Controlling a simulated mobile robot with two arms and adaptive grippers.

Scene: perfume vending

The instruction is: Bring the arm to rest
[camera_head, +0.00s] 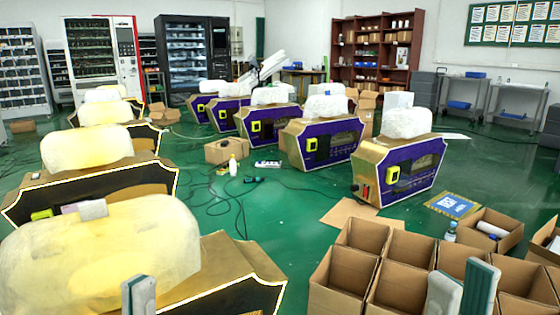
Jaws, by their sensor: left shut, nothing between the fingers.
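My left gripper (139,293) shows at the bottom edge, left of centre, in front of the nearest gold and black machine. Its grey and green fingers are together and hold nothing. My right gripper (462,284) shows at the bottom right, in front of a divided cardboard box (362,236). Its two fingers point up with a gap between them, and I see nothing held there. The arms behind both grippers are below the frame.
Machines with pale wrapped tops line the left, the nearest one (230,262) close to my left gripper. A row of purple and gold machines (322,140) stands mid-room. Cables (243,215) and flat cardboard (360,214) lie on the green floor. Open boxes (495,232) fill the lower right.

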